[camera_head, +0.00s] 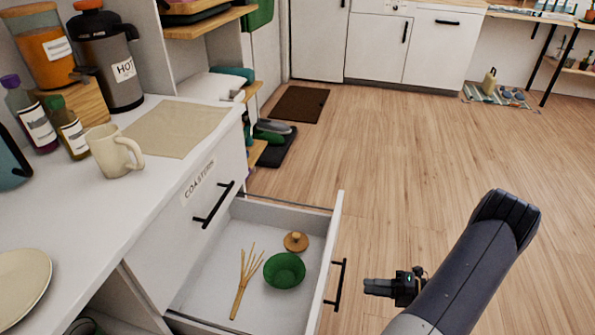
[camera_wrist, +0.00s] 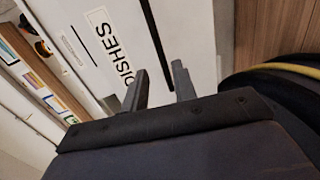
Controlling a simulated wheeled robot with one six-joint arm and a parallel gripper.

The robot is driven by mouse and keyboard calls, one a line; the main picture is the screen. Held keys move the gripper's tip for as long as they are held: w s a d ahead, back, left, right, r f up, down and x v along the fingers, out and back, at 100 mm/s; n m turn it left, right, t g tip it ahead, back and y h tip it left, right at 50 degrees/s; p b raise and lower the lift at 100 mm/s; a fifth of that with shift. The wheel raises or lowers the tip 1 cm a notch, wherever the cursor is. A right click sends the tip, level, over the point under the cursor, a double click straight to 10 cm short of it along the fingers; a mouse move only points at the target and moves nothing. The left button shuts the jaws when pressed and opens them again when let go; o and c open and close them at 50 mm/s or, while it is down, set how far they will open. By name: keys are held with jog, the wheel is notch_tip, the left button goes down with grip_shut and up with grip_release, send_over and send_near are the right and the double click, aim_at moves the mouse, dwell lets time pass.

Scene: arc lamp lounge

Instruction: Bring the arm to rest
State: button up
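My gripper (camera_head: 367,287) is at the lower right in the head view, above the wood floor and just right of the open drawer's front and handle. In the wrist view its two fingers (camera_wrist: 160,82) stand apart with nothing between them. Behind them there is a white front with a DISHES label (camera_wrist: 113,45). My arm reaches in from the lower right of the head view, bent at a dark elbow.
An open drawer (camera_head: 337,225) juts out left of my gripper, holding a green bowl (camera_head: 284,271), a wooden lid (camera_head: 296,241) and a pronged wooden utensil (camera_head: 240,285). A mug (camera_head: 110,152) stands on the counter (camera_head: 75,205). The floor (camera_head: 420,150) beyond is mostly clear.

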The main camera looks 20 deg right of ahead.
aim_at(340, 282)
jog(key=b+x, duration=0.2)
jog(key=x, duration=0.7)
jog(key=shift+f, duration=0.1)
jog(key=shift+w+a, duration=0.1)
jog(key=shift+a, duration=0.15)
